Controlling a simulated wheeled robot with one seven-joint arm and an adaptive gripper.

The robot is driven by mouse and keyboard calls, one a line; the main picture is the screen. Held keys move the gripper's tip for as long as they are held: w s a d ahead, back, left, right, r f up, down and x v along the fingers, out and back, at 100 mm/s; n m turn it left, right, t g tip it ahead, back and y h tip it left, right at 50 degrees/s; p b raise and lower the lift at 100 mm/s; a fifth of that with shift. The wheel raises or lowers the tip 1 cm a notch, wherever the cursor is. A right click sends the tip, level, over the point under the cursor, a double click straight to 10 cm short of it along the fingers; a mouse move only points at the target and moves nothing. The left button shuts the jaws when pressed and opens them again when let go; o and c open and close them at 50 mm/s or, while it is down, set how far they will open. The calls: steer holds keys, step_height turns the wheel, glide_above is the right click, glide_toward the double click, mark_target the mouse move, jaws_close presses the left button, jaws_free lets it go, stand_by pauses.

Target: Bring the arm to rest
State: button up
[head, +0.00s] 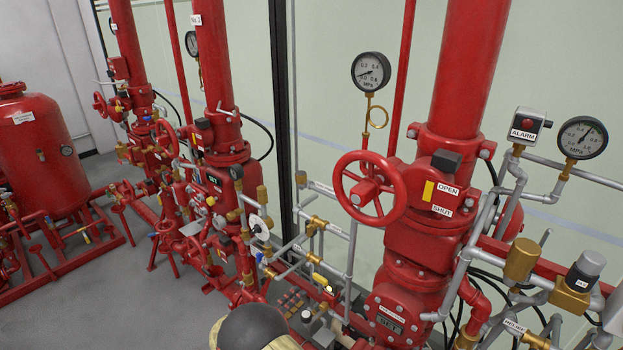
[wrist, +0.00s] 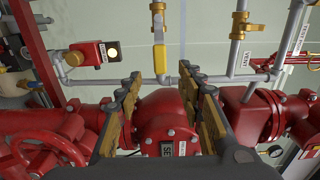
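My gripper (wrist: 161,74) shows in the wrist view with its two dark and brass-coloured fingers apart. Nothing is between the fingers. Beyond them is a red flanged valve body (wrist: 165,105) with a small label plate, partly hidden by the fingers. I cannot tell whether the fingers touch anything. In the head view the gripper's fingers cannot be made out.
A red handwheel (head: 369,188) sits on the near riser, below a pressure gauge (head: 370,71). An alarm box (head: 529,125) and another gauge (head: 582,138) stand right. A red tank (head: 40,155) stands left. Grey floor (head: 130,285) is open at lower left.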

steer(key=s+d+f+m+g, duration=0.4)
steer(key=s+d+f+m, duration=0.25)
steer(key=m, duration=0.25)
steer(key=s+d+r+m+g+b, duration=0.1)
steer(key=s+d+r+m+g, duration=0.1)
steer(key=s+d+m+g, duration=0.25)
steer(key=s+d+r+m+g, duration=0.1)
steer(key=s+r+m+g, duration=0.15)
steer(key=s+m, duration=0.4)
steer(key=s+d+r+m+t+y+b, duration=0.1)
steer(key=s+d+r+m+y+b, duration=0.4)
steer(key=m, duration=0.8)
steer(key=s+d+r+m+t+y+b, duration=0.1)
steer(key=s+d+r+m+y+b, duration=0.4)
steer(key=s+d+r+m, duration=0.4)
steer(key=s+r+m+y, duration=0.1)
steer(key=s+r+m, duration=0.3)
steer(key=r, duration=0.3)
steer(key=shift+r, duration=0.2)
stand_by(2.9)
